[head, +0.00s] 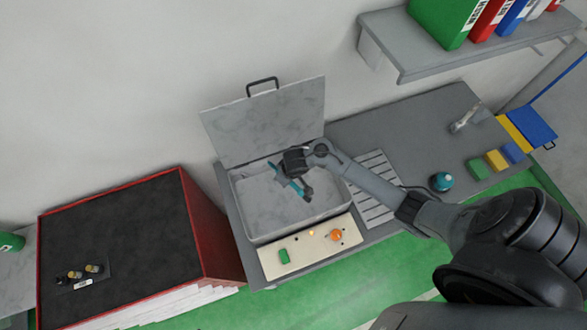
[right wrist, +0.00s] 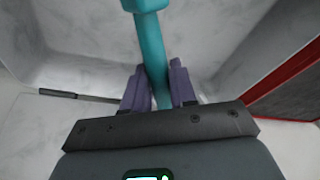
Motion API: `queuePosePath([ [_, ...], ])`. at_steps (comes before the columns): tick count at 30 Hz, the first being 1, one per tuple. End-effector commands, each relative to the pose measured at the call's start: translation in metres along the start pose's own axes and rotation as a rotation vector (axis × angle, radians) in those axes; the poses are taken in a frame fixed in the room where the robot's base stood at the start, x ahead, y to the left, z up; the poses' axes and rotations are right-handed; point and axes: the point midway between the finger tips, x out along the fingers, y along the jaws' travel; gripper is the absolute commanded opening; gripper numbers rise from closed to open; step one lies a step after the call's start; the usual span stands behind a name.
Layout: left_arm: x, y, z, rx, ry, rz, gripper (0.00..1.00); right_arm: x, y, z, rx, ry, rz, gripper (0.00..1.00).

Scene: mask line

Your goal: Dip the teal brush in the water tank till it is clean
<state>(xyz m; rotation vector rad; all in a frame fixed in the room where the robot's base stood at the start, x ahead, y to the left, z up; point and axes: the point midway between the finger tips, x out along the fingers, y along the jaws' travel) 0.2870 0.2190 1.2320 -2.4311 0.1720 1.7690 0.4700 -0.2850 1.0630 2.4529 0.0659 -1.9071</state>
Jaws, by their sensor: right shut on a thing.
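The water tank (head: 242,205) is a grey open-topped box in the middle of the head view, its lid (head: 262,118) standing open at the back. My right gripper (head: 290,173) is inside the tank's outline, reaching in from the right. It is shut on the teal brush (head: 295,187), which slants across the opening with a dark end at its lower right. In the right wrist view the brush (right wrist: 151,45) passes between the purple fingers of my gripper (right wrist: 158,75). I cannot tell whether the brush touches water, or how clean its bristles are. My left gripper is not in view.
A cream panel (head: 270,268) with a green button (head: 284,256) and orange knob (head: 337,235) fronts the tank. Right of it are a slotted rack (head: 372,185), a teal jar (head: 441,181) and coloured blocks (head: 496,160). A black-topped red stand (head: 120,225) is left. A shelf holds binders (head: 443,20).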

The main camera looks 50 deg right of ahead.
Motion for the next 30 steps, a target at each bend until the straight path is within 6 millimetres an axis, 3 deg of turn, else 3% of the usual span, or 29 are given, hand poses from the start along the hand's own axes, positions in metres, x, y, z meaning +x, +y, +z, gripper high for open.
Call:
queuePosePath([
  [15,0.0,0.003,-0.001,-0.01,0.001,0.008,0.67,-0.039,-0.001,-0.011,0.001,0.002,-0.003,0.0],
  [30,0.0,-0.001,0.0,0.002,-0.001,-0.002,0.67,-0.046,0.0,-0.012,0.0,0.002,0.001,0.0],
])
